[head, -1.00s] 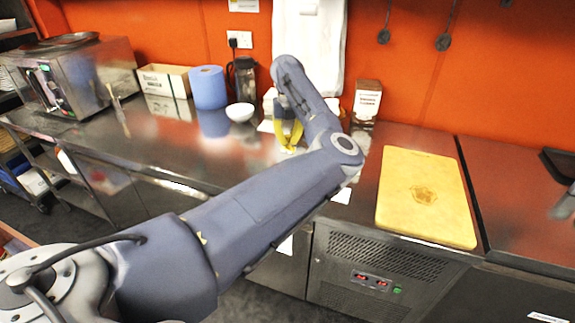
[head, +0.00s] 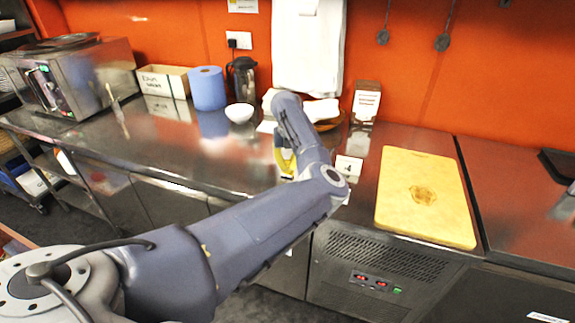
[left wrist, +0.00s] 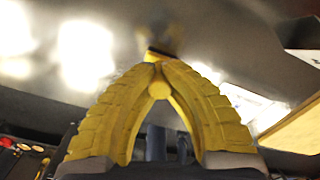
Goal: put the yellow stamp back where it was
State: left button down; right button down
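My left gripper (head: 284,160) is low over the steel counter, mostly hidden behind my own forearm in the head view. In the left wrist view its yellow ribbed fingers (left wrist: 157,66) come together at the tips. A small round yellow end, which looks like the yellow stamp (left wrist: 158,89), shows between them, and the gripper appears shut on it. A dark edge shows just beyond the tips, over a blurred reflection in the steel. I cannot tell whether the stamp touches the counter. My right gripper is not in view.
A white card marked 4 (head: 348,167) stands right of my wrist. A yellow board (head: 427,200) lies farther right. Behind are a white bowl (head: 239,112), a blue roll (head: 208,88), a black flask (head: 243,79) and a labelled box (head: 366,101). The counter left of my gripper is mostly clear.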

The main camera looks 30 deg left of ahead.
aim_at(287, 162)
pick_arm(q)
jog(key=shift+f, duration=0.2)
jog(key=c, duration=1.6)
grip_release()
jog(key=shift+r, duration=0.2)
notch_tip(287, 162, up, 12)
